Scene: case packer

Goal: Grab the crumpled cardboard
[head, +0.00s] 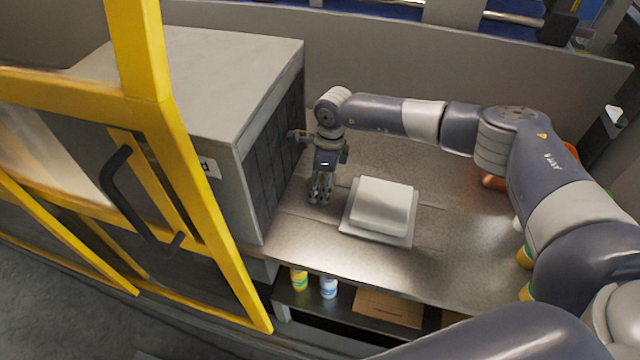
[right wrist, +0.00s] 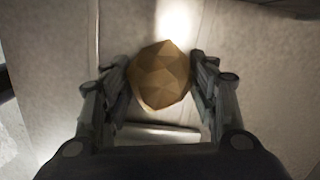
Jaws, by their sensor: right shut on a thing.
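The crumpled cardboard (right wrist: 160,77) is a brown, faceted lump in the right wrist view. It sits between the two fingers of my right gripper (right wrist: 162,85), which are shut on it from both sides. In the head view my right gripper (head: 320,190) points down over the metal worktop, left of a light grey block. There the cardboard is mostly hidden by the fingers. My left gripper is not in either view.
The light grey block (head: 384,204) on a flat plate stands right of the gripper on the worktop (head: 455,240). A large grey cabinet (head: 215,85) stands close on the left, behind a yellow frame (head: 150,110).

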